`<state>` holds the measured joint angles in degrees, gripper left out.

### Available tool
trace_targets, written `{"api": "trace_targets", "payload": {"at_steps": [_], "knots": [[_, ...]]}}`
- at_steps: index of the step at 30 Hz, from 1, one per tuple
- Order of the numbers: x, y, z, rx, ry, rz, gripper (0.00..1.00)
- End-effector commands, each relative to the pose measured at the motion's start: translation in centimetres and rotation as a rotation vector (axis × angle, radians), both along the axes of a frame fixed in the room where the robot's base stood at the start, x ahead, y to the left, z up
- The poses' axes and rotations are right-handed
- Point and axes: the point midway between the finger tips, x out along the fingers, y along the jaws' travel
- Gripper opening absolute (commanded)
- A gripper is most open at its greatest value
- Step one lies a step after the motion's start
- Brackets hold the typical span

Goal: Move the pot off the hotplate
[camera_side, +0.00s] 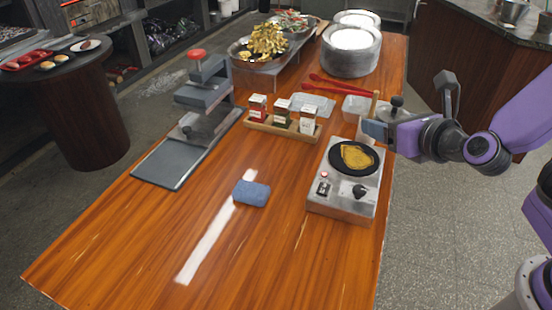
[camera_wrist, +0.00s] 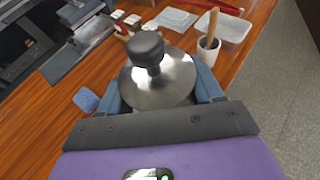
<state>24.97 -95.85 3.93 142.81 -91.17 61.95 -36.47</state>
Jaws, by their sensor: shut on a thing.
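The pot shows in the wrist view as a shiny metal lid (camera_wrist: 165,82) with a black knob (camera_wrist: 146,48); its body is hidden below. My gripper (camera_wrist: 163,90) is shut on it, one blue finger on each side. In the side view my gripper (camera_side: 378,131) is near the far right end of the hotplate (camera_side: 338,199), with the pot's black knob (camera_side: 397,102) above it. The pot's underside is hidden, so I cannot tell its height. The hotplate's round black plate carries a flat yellow-brown food piece (camera_side: 357,157) and is uncovered.
A cup with a wooden stick (camera_side: 374,104) stands close behind my gripper. Clear containers (camera_side: 312,105), a spice rack (camera_side: 281,125), a press (camera_side: 190,130) and stacked plates (camera_side: 351,45) stand farther back or left. A blue sponge (camera_side: 251,193) lies mid-table. The front table is clear.

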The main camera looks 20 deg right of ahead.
Motion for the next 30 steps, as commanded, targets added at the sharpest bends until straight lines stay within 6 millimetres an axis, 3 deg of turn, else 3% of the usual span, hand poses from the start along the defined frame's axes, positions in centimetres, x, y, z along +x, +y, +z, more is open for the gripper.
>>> {"api": "trace_targets", "payload": {"at_steps": [6,15,25,30], "knots": [[3.2,3.6,-1.0,-0.001,-0.001,0.094,0.20],[6.6,7.3,-3.2,-0.001,0.000,0.216,0.20],[8.4,9.0,-4.6,0.001,-0.002,0.269,0.20],[10.6,10.1,-5.8,0.002,-0.001,0.268,0.20]]}}
